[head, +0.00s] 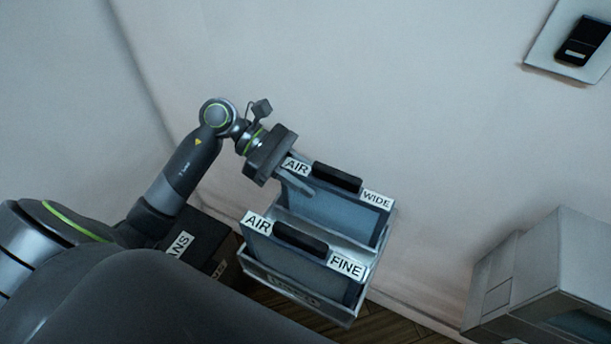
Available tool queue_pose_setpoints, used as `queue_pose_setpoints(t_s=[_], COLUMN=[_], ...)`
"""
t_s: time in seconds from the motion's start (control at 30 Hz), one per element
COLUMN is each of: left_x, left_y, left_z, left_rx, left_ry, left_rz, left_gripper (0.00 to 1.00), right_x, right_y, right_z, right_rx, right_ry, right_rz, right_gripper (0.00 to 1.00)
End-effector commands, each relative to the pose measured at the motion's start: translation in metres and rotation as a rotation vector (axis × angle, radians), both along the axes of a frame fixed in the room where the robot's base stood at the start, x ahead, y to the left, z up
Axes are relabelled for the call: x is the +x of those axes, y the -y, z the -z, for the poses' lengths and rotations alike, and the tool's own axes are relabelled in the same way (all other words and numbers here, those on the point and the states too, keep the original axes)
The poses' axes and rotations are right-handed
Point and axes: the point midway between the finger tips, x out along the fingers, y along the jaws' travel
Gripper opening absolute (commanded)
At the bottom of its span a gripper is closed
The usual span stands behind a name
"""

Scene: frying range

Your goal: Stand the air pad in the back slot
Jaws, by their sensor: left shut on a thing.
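A blue-grey pad labelled AIR and WIDE (332,212), with a black handle on its top edge, stands roughly upright at the back of a pale metal rack (361,258). A second pad, labelled AIR and FINE (298,264), stands in front of it in the same rack. My left gripper (293,180) is shut on the left edge of the AIR WIDE pad, just under its AIR label. The pad's lower edge is hidden behind the front pad and rack, so I cannot tell whether it is fully seated. My right gripper is out of view.
Dark boxes with white labels (192,241) sit left of the rack, partly behind my arm. A grey appliance (545,270) stands at lower right. A wall switch (580,45) is at upper right. The wall is close behind the rack.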

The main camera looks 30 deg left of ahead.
Motion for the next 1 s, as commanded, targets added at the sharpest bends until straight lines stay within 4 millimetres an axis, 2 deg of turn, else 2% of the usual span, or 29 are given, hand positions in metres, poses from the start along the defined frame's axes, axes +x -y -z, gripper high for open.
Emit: queue_pose_setpoints(t_s=[0.3, 0.33, 0.5, 0.53, 0.83, 1.0], left_x=[0.0, 0.0, 0.0, 0.0, -0.0001, -0.0001], left_y=[0.0001, 0.0001, 0.0002, 0.0001, -0.0001, 0.0], left_z=[0.001, 0.001, 0.0012, 0.0012, 0.0017, 0.0016], left_rx=[-0.001, -0.001, -0.001, -0.001, 0.0, 0.0], left_ry=[0.001, 0.001, 0.001, 0.001, 0.0, 0.0], left_rz=[0.0, 0.0, 0.0, 0.0, 0.0, 0.0], left_gripper=[0.0, 0.28, 0.51, 0.52, 0.52, 0.52], right_x=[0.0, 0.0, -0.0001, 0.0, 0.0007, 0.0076], right_y=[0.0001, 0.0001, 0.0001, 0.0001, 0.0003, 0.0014], right_z=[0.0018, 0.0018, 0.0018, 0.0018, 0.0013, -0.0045], right_rx=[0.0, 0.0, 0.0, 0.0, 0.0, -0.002], right_ry=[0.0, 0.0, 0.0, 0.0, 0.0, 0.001], right_rz=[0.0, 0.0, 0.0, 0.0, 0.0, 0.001], right_gripper=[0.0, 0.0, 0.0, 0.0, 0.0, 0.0])
